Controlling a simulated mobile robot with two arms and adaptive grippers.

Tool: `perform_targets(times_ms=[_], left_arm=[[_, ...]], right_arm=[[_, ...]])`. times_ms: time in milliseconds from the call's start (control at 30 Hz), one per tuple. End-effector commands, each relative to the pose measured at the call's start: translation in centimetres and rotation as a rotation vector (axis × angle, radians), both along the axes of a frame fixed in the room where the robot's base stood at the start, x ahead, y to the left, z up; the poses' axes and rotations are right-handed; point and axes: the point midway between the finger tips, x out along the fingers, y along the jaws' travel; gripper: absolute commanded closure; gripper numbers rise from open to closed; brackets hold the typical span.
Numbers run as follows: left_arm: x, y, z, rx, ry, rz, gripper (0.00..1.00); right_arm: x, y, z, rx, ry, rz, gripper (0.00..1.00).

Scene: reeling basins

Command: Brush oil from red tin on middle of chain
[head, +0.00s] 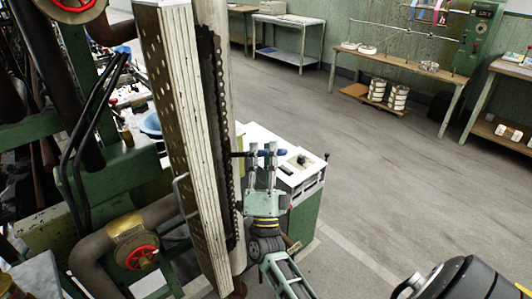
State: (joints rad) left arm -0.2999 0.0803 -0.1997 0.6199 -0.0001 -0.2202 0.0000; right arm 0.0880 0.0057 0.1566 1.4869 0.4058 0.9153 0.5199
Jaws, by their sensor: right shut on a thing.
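The chain (221,130) is a dark strip of links. It runs nearly upright along the right side of a tall, pale perforated guard (178,120). My right gripper (262,150) is to the right of the chain at about its middle height, fingers pointing up. It is shut on a thin brush with a blue handle (283,153). The brush lies roughly level, with its dark end (236,155) pointing left, close to the chain. I cannot tell whether it touches. I cannot make out the red tin. My left gripper is not in view.
A green cabinet with a white top (301,170) stands just behind my right gripper. Pipes with a red handwheel (142,257) are at lower left. Workbenches (400,62) line the back wall.

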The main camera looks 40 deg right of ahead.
Motion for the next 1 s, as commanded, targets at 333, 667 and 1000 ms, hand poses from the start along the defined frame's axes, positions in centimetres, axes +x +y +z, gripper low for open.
perform_targets(times_ms=[333,667,1000], left_arm=[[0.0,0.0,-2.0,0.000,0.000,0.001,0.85],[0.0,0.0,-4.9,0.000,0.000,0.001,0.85],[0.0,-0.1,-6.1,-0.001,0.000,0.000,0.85]], right_arm=[[-0.1,0.0,-2.2,0.000,0.000,0.000,1.00],[0.0,0.0,-5.0,0.000,0.000,0.000,1.00],[0.0,0.0,-6.4,0.000,0.001,0.001,1.00]])
